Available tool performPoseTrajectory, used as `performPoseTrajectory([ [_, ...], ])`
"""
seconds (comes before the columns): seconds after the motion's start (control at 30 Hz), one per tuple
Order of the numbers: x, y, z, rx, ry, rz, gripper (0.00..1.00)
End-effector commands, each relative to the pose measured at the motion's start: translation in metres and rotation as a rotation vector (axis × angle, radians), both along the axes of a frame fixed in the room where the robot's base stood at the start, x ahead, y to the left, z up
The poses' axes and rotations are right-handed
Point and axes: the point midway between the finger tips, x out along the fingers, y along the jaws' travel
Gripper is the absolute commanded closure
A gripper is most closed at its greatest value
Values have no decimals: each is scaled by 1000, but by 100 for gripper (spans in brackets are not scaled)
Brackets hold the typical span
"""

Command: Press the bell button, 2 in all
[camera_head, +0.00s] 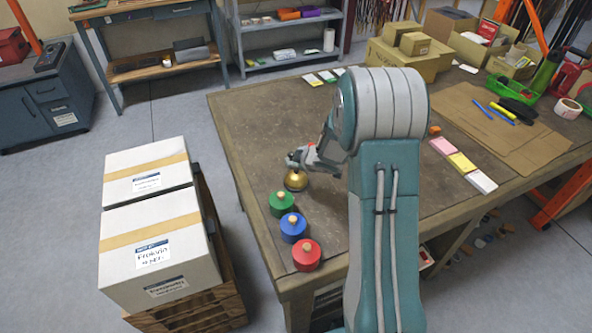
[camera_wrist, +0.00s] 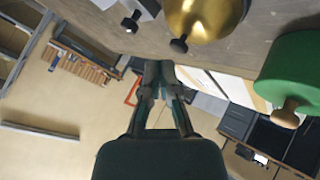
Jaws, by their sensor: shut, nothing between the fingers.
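A gold dome bell (camera_head: 296,181) stands on the workbench, behind a row of coloured round pieces. In the wrist view the gold bell (camera_wrist: 208,14) is at the top, and its dark button (camera_wrist: 179,45) sticks out from the dome. My gripper (camera_head: 293,160) is just above the bell in the head view and hides its top. In the wrist view my gripper (camera_wrist: 167,66) has its fingers together, empty, with the tips close to the button. I cannot tell whether they touch it.
Green (camera_head: 282,204), blue (camera_head: 293,228) and red (camera_head: 306,255) round pieces with wooden knobs stand nearby along the bench edge. White boxes (camera_head: 150,250) stand on a pallet at left.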

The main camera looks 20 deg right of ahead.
Motion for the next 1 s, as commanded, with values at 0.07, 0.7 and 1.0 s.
performPoseTrajectory([
  [0.07,0,0,0,0,0,0,100],
  [0.7,-1,0,-7,0,0,0,100],
  [1.0,-1,0,-9,0,1,1,100],
])
